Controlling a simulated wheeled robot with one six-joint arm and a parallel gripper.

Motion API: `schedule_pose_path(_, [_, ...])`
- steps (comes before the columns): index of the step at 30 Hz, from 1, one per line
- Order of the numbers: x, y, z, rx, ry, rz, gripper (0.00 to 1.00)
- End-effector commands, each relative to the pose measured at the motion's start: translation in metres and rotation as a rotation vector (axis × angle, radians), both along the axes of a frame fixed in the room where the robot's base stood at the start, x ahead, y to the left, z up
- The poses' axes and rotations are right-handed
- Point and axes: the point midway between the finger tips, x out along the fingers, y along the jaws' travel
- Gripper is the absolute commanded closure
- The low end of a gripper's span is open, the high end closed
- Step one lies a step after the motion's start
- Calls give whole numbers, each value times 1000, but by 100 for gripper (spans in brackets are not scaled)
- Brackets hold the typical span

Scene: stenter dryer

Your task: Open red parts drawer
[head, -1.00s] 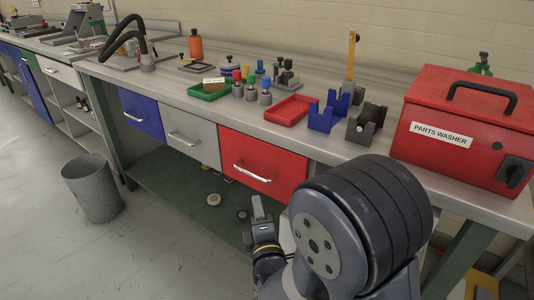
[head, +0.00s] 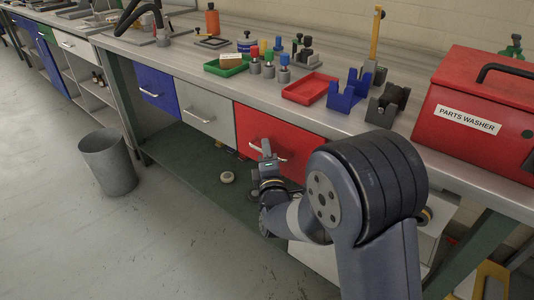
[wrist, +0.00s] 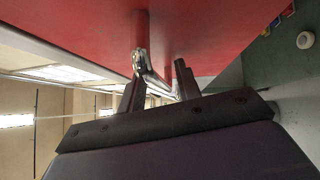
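The red parts drawer (head: 291,142) is under the bench top, right of a grey drawer, and its front looks flush with its neighbours. Its metal bar handle (head: 256,147) is partly hidden by my gripper (head: 265,152), which is at the drawer front. In the wrist view the red drawer front (wrist: 205,35) fills the top. The handle (wrist: 150,72) passes between the two dark fingers of my gripper (wrist: 159,74). The fingers are apart, with a gap visible beside the bar; I cannot tell whether either touches it.
A blue drawer (head: 156,90) and a grey drawer (head: 207,111) are to the left. A red parts washer (head: 478,115) and several fixtures stand on the bench top (head: 330,70). A grey bin (head: 108,163) stands on open floor. A green lower shelf (head: 205,180) runs below the drawers.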

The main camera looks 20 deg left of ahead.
Motion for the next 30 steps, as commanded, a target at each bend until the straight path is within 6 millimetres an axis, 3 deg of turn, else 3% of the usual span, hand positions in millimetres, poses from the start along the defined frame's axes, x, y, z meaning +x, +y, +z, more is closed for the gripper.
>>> schedule_pose_path(8, [1, 1, 0, 0, 0, 0, 68])
schedule_pose_path(20, [1, 1, 0, 0, 0, 0, 100])
schedule_pose_path(30, [1, 1, 0, 0, 1, 0, 100])
